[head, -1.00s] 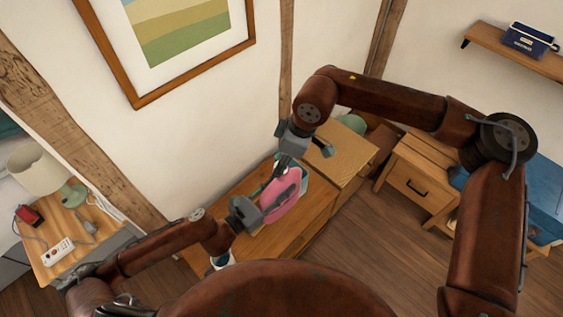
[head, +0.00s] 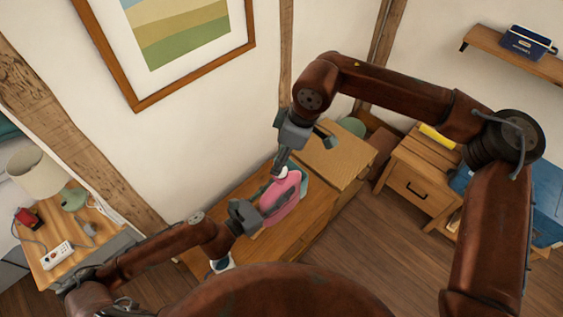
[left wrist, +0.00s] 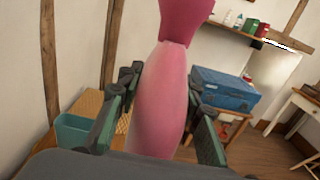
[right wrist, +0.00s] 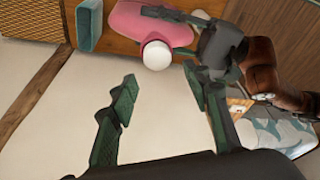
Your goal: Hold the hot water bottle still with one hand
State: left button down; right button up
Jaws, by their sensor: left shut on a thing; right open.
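The pink hot water bottle (head: 288,200) is held above the wooden cabinet top in the head view. My left gripper (head: 262,198) is shut on it from the left. In the left wrist view the bottle (left wrist: 160,100) stands between the two fingers, its neck upward. In the right wrist view the bottle (right wrist: 145,22) has a round white stopper (right wrist: 157,55) at its near end. My right gripper (right wrist: 160,84) is open, its fingers spread, with the stopper just beyond them. In the head view the right gripper (head: 281,163) is at the bottle's upper end; contact cannot be told.
A wooden cabinet (head: 300,238) stands below the bottle. A teal container (right wrist: 88,25) is close by it. A bedside table (head: 65,248) with a lamp (head: 40,175) is at left. A drawer unit (head: 425,185) and a blue chest (left wrist: 225,90) are at right.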

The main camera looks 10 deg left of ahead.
jog(key=shift+o, duration=0.5)
jog(key=shift+r, duration=0.1)
jog(key=n, duration=0.4)
jog(key=shift+w+r+n, duration=0.1)
jog(key=shift+r+n, duration=0.2)
jog(key=shift+r, duration=0.1)
jog(key=n, duration=0.2)
jog(key=r+n, duration=0.1)
jog(key=n, duration=0.2)
jog(key=shift+w+d+n+h, duration=0.1)
jog(key=shift+d+n+h, duration=0.05)
jog(key=shift+n+h, duration=0.15)
jog(key=n, duration=0.2)
jog(key=r+n, duration=0.1)
jog(key=n, duration=0.2)
jog(key=shift+d+n, duration=0.1)
jog(key=shift+n, duration=0.2)
jog(key=n, duration=0.4)
jog(key=shift+r, duration=0.4)
jog(key=r+n, duration=0.1)
jog(key=n, duration=0.5)
jog(key=r+n, duration=0.1)
jog(key=n, duration=0.6)
jog(key=d+r+n+h, duration=0.1)
jog(key=n, duration=0.5)
jog(key=shift+r+n+g, duration=0.4)
jog(key=shift+f, duration=0.1)
